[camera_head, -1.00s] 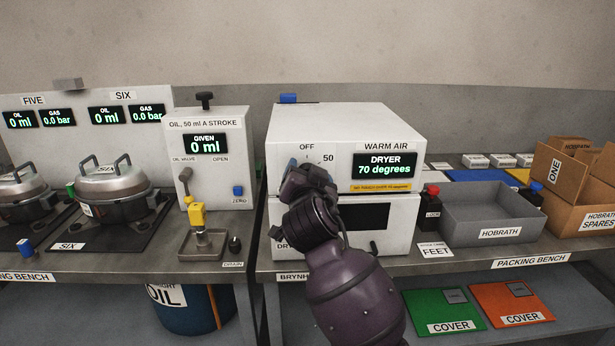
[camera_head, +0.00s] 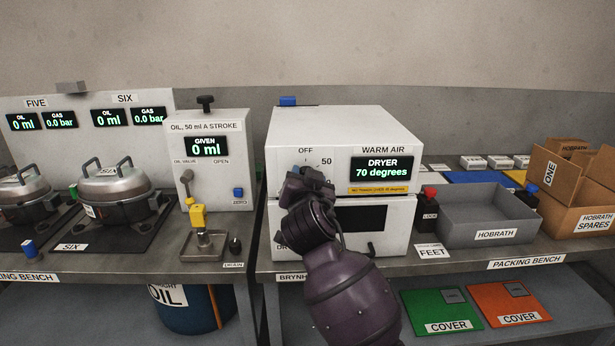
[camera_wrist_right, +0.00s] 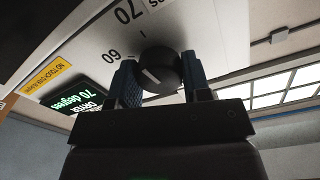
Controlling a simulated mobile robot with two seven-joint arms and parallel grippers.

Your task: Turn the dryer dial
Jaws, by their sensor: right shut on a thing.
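The dryer (camera_head: 340,140) is a white box on the bench with a lit display (camera_head: 381,169) reading "70 degrees". My right gripper (camera_head: 305,177) is at the dial on its front and hides most of the dial and its scale in the head view. In the right wrist view the black round dial (camera_wrist_right: 160,72) sits between the two blue fingers of my right gripper (camera_wrist_right: 150,84), which is shut on it. My left gripper is not in view.
Below the panel is the dryer's door with a dark window (camera_head: 360,218). To the left is the oil dispenser (camera_head: 208,150).

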